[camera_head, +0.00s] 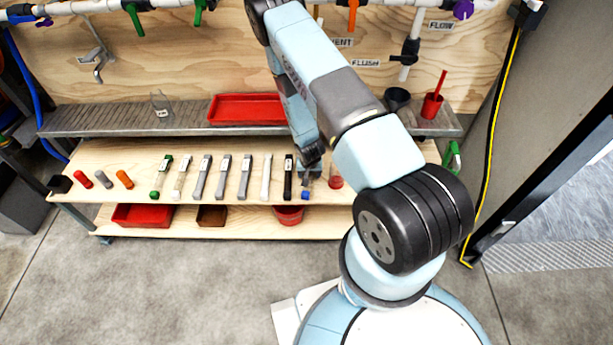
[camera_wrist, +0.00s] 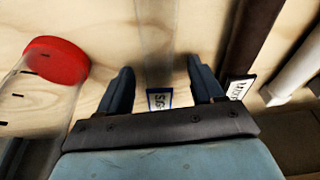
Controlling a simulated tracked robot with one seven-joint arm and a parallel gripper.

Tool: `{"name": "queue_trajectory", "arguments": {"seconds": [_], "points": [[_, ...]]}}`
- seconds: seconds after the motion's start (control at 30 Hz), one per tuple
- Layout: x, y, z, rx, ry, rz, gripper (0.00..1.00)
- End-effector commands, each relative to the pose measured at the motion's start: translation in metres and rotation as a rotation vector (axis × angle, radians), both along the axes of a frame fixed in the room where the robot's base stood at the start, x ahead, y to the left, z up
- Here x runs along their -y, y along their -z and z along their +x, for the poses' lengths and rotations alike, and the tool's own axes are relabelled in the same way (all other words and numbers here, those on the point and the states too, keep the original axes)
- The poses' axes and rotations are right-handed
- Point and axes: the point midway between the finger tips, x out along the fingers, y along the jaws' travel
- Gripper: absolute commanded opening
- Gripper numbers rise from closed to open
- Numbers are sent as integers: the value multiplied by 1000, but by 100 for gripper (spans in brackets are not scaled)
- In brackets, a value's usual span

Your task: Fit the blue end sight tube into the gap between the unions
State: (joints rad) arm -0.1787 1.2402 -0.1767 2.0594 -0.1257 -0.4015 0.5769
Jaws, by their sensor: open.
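The sight tube (camera_head: 305,195) lies on the wooden shelf, its blue end toward the front; the rest is hidden by my gripper (camera_head: 311,178). In the wrist view a clear tube (camera_wrist: 155,40) with a blue-edged label (camera_wrist: 160,99) runs between the two fingers of my gripper (camera_wrist: 159,68). The fingers are apart, one on each side of the tube. I cannot tell how far above the shelf they are. I cannot make out the gap between the unions; white pipework (camera_head: 412,45) shows at the upper right.
A dark bar (camera_head: 288,178) lies just left of the tube in the head view. Several more tubes and bars lie in a row to the left. A red tray (camera_head: 246,108) sits on the grey ledge (camera_head: 130,120) behind.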

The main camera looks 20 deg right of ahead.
Motion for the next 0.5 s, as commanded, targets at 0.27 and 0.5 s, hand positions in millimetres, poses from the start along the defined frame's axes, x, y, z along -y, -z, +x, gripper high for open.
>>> {"name": "queue_trajectory", "arguments": {"seconds": [0.27,0.5], "points": [[0,0,0,0,0,0,47],[0,0,0,0,0,0,24]]}}
